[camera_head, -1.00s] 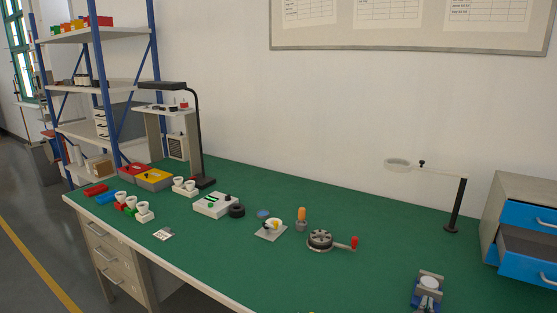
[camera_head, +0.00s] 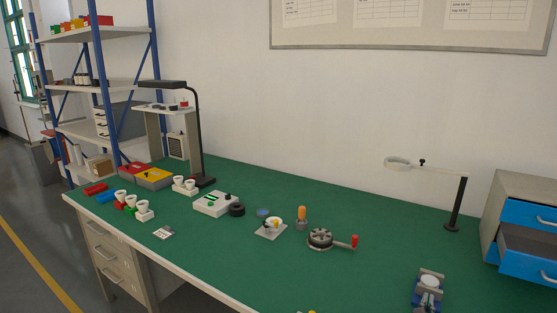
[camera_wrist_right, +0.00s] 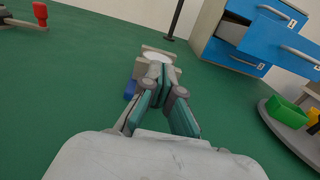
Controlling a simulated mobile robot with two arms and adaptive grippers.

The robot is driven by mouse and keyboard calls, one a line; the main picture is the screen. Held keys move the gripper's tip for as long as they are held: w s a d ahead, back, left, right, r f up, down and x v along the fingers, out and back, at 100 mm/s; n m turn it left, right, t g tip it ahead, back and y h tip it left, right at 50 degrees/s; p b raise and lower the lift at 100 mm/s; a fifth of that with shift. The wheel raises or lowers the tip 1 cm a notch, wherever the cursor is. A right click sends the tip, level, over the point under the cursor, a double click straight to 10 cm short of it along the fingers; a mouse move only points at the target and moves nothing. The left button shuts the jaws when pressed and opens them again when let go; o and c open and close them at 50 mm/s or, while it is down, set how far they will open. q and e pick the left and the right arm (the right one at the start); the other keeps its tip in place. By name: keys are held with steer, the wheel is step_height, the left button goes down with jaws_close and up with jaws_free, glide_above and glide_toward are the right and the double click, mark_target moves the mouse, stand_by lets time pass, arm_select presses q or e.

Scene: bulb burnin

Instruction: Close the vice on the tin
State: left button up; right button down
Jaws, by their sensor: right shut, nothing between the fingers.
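The vice (camera_head: 430,272) stands at the bottom right of the green bench in the head view, with grey jaws and blue parts. The pale round top of the tin (camera_head: 429,281) shows between its jaws; I cannot tell whether both jaws touch it. In the right wrist view the vice (camera_wrist_right: 130,90) and tin (camera_wrist_right: 157,57) lie just beyond my right gripper (camera_wrist_right: 164,74), which partly hides them. The right gripper is shut and empty, its fingertips close to the vice; contact cannot be told. My left gripper is not in view.
A crank wheel with a red knob (camera_head: 354,241) sits left of the vice. A magnifier stand (camera_head: 452,226) and a blue-drawer cabinet (camera_head: 527,213) stand behind and right. A green bin (camera_wrist_right: 285,115) is at the right in the wrist view. Bare bench lies between crank and vice.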

steer(key=shift+s+d+f+b, duration=0.25)
steer(key=shift+s+f+b, duration=0.05)
steer(key=shift+b, duration=0.15)
stand_by(0.4)
steer(key=shift+r, duration=0.1)
